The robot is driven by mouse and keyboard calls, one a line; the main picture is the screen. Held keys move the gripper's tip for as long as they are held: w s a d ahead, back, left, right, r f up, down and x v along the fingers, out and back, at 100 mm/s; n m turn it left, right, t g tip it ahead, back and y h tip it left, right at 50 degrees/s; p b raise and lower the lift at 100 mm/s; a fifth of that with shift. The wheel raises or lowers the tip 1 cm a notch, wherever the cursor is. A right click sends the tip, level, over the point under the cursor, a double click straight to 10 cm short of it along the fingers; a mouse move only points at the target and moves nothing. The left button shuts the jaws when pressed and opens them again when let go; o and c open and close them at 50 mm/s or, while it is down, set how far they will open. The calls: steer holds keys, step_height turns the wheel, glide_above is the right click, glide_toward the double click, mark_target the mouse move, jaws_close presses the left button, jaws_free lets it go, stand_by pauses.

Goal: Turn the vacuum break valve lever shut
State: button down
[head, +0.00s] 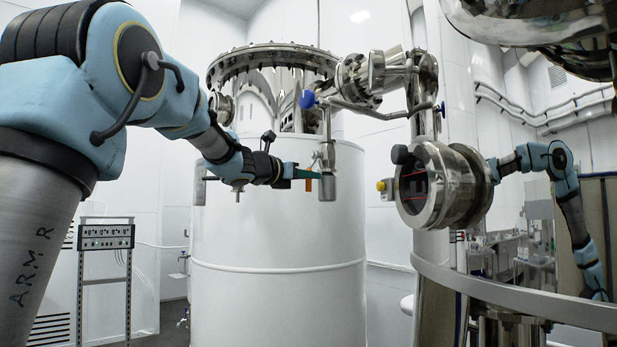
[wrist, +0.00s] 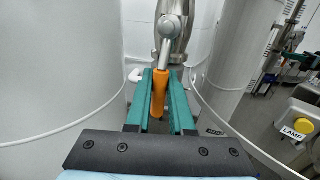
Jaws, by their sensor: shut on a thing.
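The vacuum break valve (head: 327,160) is a small metal body on a thin pipe in front of the white tank, near the middle of the head view. Its lever has an orange grip (head: 308,185), seen just below my fingertips in the head view. In the wrist view the orange grip (wrist: 159,95) points toward the camera from a metal stem (wrist: 168,52). My gripper (head: 308,174) reaches in from the left; its green fingers (wrist: 161,78) lie on both sides of the grip and are shut on it. The finger contact faces are hidden.
The large white tank (head: 278,230) stands close behind the valve. To the right are a round sight-glass port (head: 412,185) and a yellow lamp button (head: 382,185), labelled LAMP in the wrist view (wrist: 305,122). A blue knob (head: 308,99) sits above. An instrument rack (head: 105,240) stands at left.

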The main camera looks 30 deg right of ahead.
steer(key=shift+f+b, duration=0.1)
steer(key=shift+b, duration=0.2)
stand_by(0.4)
steer(key=b, duration=0.1)
steer(key=m+b, duration=0.1)
steer(key=shift+w+a+f+b, duration=0.1)
steer(key=shift+w+f+b, duration=0.1)
steer(key=shift+w+b, duration=0.2)
steer(key=w+a+r+m+g+h+b, duration=0.1)
steer(key=w+r+m+g+h+b, duration=0.2)
steer(key=m, duration=1.6)
steer(key=shift+w+r+b, duration=0.9)
steer(key=shift+r+b, duration=0.85)
steer(key=shift+b, duration=1.3)
steer(key=shift+r, duration=0.1)
steer(key=c, duration=0.8)
jaws_free()
